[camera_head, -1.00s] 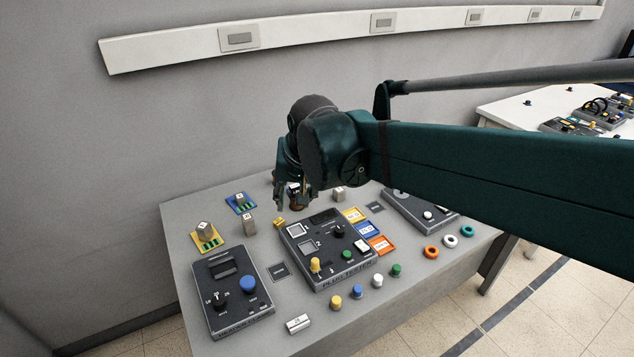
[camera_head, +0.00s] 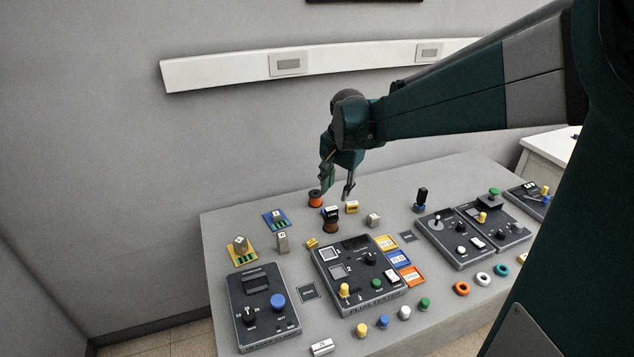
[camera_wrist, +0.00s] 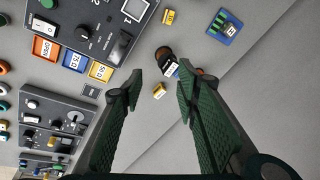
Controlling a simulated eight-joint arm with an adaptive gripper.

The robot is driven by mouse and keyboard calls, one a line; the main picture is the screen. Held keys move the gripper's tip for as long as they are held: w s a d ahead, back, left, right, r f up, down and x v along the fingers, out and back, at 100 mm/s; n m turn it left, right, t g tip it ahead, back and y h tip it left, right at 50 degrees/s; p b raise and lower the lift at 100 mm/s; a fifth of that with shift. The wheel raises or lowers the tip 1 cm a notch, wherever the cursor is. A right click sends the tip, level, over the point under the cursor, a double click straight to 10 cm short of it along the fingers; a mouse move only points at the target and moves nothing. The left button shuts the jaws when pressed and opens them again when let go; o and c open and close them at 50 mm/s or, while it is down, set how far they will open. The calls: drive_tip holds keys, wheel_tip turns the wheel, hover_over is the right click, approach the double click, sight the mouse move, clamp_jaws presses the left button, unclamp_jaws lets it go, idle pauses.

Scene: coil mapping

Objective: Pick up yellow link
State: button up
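Two small yellow pieces could be the yellow link; I cannot tell which. One yellow piece (camera_head: 351,207) lies at the back of the table, right of a black-topped copper coil (camera_head: 331,222). It also shows between my fingers in the wrist view (camera_wrist: 159,90). The other yellow piece (camera_head: 311,243) lies at the tester's back left corner, and at the top of the wrist view (camera_wrist: 168,17). My gripper (camera_head: 337,193) points down above the back of the table, fingers apart and empty. In the wrist view, my gripper (camera_wrist: 160,88) is open, with the first piece apart from both fingers.
An orange-copper spool (camera_head: 315,198) stands close to the left finger and is partly hidden by the right finger in the wrist view. A grey cube (camera_head: 374,220) sits right of the first yellow piece. The plug tester (camera_head: 332,282) lies in front.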

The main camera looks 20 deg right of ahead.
drive_tip(key=w+d+f+m+g+p, duration=0.2)
drive_tip(key=w+d+f+m+p, duration=0.15)
drive_tip(key=w+d+f, duration=0.45)
drive_tip(key=m+g+p, duration=0.1)
drive_tip(key=m+p, duration=0.1)
drive_tip(key=m, duration=0.3)
hover_over(356, 202)
drive_tip(key=shift+y, duration=0.3)
drive_tip(key=f, duration=0.6)
drive_tip(key=shift+s+a+f, duration=0.15)
drive_tip(key=shift+s+f, duration=0.1)
drive_tip(key=shift+f, duration=0.45)
drive_tip(key=shift+f, duration=1.3)
drive_tip(key=shift+w, duration=0.1)
drive_tip(key=shift+d+f+b, duration=0.2)
drive_tip(key=shift+f+b, duration=0.25)
drive_tip(key=shift+f, duration=2.15)
